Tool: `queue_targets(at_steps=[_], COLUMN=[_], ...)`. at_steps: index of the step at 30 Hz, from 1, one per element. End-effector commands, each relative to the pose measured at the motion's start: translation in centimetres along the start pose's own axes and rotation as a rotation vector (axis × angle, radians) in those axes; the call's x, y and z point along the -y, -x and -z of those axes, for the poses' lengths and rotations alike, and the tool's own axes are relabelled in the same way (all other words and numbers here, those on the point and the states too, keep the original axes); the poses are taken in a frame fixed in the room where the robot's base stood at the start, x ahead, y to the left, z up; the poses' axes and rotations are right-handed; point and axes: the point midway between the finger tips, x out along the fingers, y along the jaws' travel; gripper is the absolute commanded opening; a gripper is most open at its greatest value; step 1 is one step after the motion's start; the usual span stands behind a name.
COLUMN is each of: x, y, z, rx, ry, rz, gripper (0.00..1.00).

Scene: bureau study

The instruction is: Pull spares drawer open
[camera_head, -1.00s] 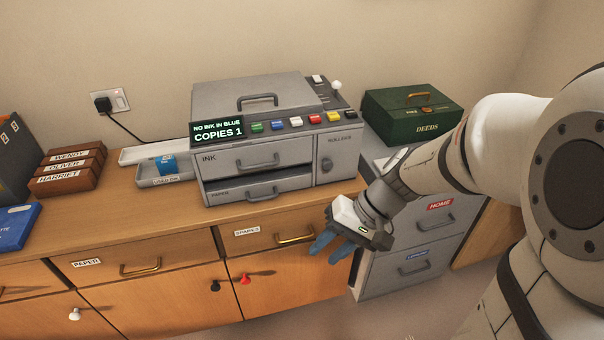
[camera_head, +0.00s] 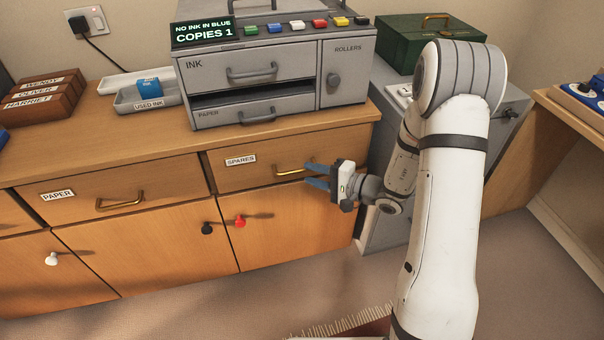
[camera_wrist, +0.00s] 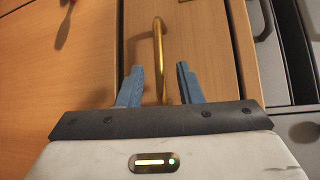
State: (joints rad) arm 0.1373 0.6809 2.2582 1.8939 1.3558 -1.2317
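The spares drawer (camera_head: 256,177) is a wooden drawer front with a SPARES label, at the right end of the wooden cabinet, and it looks flush. Its brass handle (camera_head: 291,172) is a bar near the drawer's right side. My gripper (camera_head: 315,176) is at the right end of this handle, its blue fingers pointing at the drawer. In the wrist view, the handle (camera_wrist: 158,55) runs down between the two open fingers (camera_wrist: 159,85), with gaps on both sides. The handle's lower end shows between the fingertips; I see no finger pressing on it.
The grey copier (camera_head: 275,75) stands on the cabinet top above the drawer. The paper drawer (camera_head: 80,200) is at the left. Black (camera_head: 207,228) and red (camera_head: 240,221) knobs sit on the doors below. A grey filing cabinet (camera_head: 378,225) stands right.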

Motion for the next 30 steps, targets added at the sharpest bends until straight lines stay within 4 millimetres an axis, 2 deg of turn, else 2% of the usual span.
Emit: queue_targets(at_steps=[3, 9, 20, 30], x=[-0.2, -0.1, 0.0, 0.0], y=[-2.1, -4.4, -4.9, -4.8], z=[-0.1, 0.0, 0.0, 0.0], rx=[0.003, 0.002, 0.0, 0.0], ry=[0.0, 0.0, -0.002, -0.002], rz=[-0.002, -0.002, -0.002, -0.002], gripper=[0.33, 0.33, 0.32, 0.04])
